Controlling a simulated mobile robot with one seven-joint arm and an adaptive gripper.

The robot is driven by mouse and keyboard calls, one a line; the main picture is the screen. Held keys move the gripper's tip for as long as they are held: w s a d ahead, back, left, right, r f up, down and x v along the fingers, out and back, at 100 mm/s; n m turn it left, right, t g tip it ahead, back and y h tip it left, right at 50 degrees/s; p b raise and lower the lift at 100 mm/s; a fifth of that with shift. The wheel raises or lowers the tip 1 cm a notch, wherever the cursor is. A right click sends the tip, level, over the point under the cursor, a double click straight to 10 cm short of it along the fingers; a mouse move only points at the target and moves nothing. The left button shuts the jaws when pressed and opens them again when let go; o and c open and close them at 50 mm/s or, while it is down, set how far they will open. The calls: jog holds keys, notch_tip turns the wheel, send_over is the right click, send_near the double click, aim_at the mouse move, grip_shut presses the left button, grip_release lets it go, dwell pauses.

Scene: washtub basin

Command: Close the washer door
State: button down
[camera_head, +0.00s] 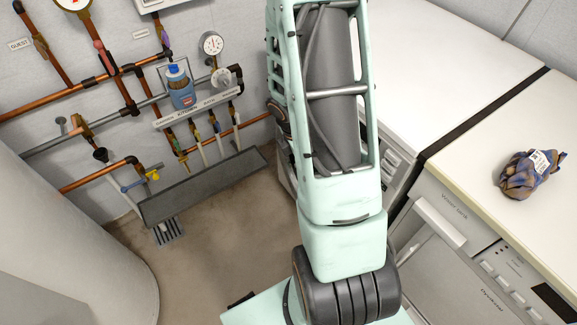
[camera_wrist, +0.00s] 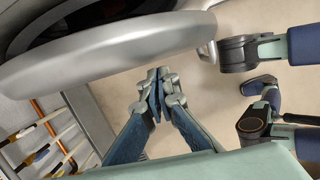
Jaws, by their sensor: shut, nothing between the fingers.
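The washer door (camera_wrist: 115,50) shows in the wrist view as a large curved silver rim across the top. A dark round area (camera_wrist: 75,18) shows behind it, and the door looks ajar, though its exact angle is unclear. My gripper (camera_wrist: 155,82) is just below the rim in the wrist view, with its fingers together and nothing between them. I cannot tell whether it touches the door. In the head view, my arm covers the middle, and neither the door nor my gripper can be made out.
White-topped machines (camera_head: 449,70) stand along the right in the head view, with a crumpled bag (camera_head: 528,175) on the nearer one. Copper pipes (camera_head: 118,84) and gauges line the back wall. A pale cylindrical tank (camera_head: 70,240) is at left. Floor (camera_head: 225,225) is clear between.

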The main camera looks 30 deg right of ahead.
jog(key=shift+s+d+n, duration=0.2)
jog(key=shift+d+n, duration=0.1)
jog(key=shift+d, duration=0.7)
jog(key=shift+r, duration=0.1)
